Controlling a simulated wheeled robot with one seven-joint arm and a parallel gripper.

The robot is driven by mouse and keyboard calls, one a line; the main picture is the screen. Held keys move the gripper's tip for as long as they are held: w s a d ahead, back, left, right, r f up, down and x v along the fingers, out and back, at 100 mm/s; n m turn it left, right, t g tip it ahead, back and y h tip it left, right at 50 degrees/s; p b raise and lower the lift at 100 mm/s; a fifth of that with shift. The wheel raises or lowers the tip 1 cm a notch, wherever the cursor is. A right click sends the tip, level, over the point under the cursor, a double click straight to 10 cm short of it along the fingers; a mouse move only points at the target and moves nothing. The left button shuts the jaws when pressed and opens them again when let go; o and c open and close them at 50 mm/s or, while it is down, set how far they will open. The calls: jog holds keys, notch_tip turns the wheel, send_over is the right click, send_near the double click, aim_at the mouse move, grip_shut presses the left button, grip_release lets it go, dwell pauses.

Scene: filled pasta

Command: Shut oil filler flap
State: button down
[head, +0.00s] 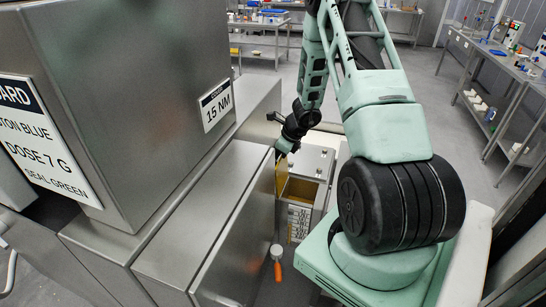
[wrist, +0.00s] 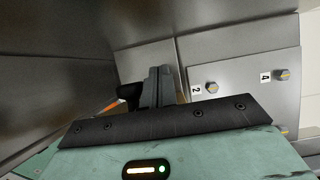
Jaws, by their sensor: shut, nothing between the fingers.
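A tan-yellow plate (head: 281,176), which looks like the oil filler flap, stands upright at the left edge of an open-topped steel box (head: 301,216). The box's opening shows a yellowish inside, so the flap appears open. My gripper (head: 283,149) points down at the top of this plate; whether they touch I cannot tell. In the wrist view my gripper's grey fingers (wrist: 160,85) are together with nothing between them. A thin yellowish strip (wrist: 181,97) shows just right of the fingers, perhaps the flap's edge; the rest is hidden.
A large steel machine (head: 205,215) stands close on the left of my gripper. An orange-handled tool (head: 277,262) is below, in front of the box. A bolted plate (wrist: 245,85) with labels 2 and 4 lies right of the fingers. Benches (head: 500,75) stand far right.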

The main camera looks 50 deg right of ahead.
jog(key=shift+s+d+f+b, duration=0.9)
jog(key=shift+s+d+b, duration=1.1)
jog(key=shift+s, duration=2.4)
notch_tip(320, 180, up, 8)
jog(key=p, duration=0.6)
jog(key=shift+a, duration=0.2)
